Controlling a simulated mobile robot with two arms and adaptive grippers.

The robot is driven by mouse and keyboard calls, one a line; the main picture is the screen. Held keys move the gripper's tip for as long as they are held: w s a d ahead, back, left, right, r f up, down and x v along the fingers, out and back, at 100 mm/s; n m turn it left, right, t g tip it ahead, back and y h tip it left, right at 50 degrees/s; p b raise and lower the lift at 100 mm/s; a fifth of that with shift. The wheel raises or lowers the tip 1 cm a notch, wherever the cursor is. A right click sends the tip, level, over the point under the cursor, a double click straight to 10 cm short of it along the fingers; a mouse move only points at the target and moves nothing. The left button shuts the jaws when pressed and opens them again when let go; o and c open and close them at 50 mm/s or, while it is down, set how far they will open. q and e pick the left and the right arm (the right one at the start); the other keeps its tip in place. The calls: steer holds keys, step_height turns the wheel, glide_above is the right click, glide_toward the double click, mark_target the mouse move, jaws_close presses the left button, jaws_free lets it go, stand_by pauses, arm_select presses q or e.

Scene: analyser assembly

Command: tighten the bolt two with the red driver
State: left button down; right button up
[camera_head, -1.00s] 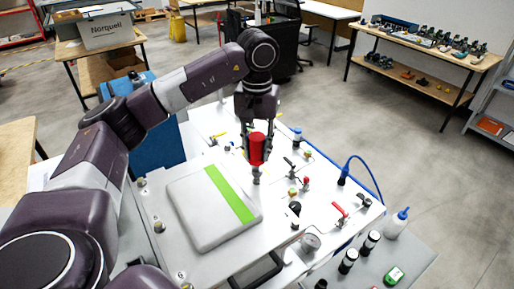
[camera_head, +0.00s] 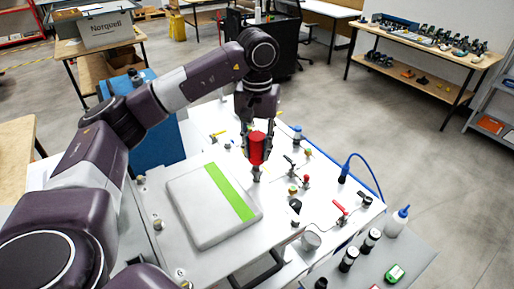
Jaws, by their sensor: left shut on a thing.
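My left gripper (camera_head: 257,138) points down over the white analyser panel (camera_head: 328,205). It is shut on the red driver (camera_head: 256,149), which stands upright between the fingers. The driver's dark lower end (camera_head: 256,174) reaches down to the panel beside the grey cover with the green stripe (camera_head: 229,191). The bolt under the tip is hidden, so I cannot tell which bolt it is or whether the tip sits on it. My right gripper is not in view.
Small valves with red handles (camera_head: 340,207), a gauge (camera_head: 311,240) and a blue hose (camera_head: 362,163) stand on the panel to the right. A white bottle (camera_head: 397,222) and black-capped cylinders (camera_head: 370,241) stand at the lower right. A blue box (camera_head: 150,130) is behind my arm.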

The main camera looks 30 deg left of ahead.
arm_select(q)
steer(key=shift+f, duration=0.35)
stand_by(0.5)
steer(key=shift+f+b, duration=0.65)
steer(key=shift+b, duration=0.1)
steer(key=c, duration=2.2)
jaws_free()
jaws_close()
steer(key=m, duration=0.3)
steer(key=shift+b, duration=0.35)
steer(key=m, duration=0.5)
steer(key=shift+b, duration=0.3)
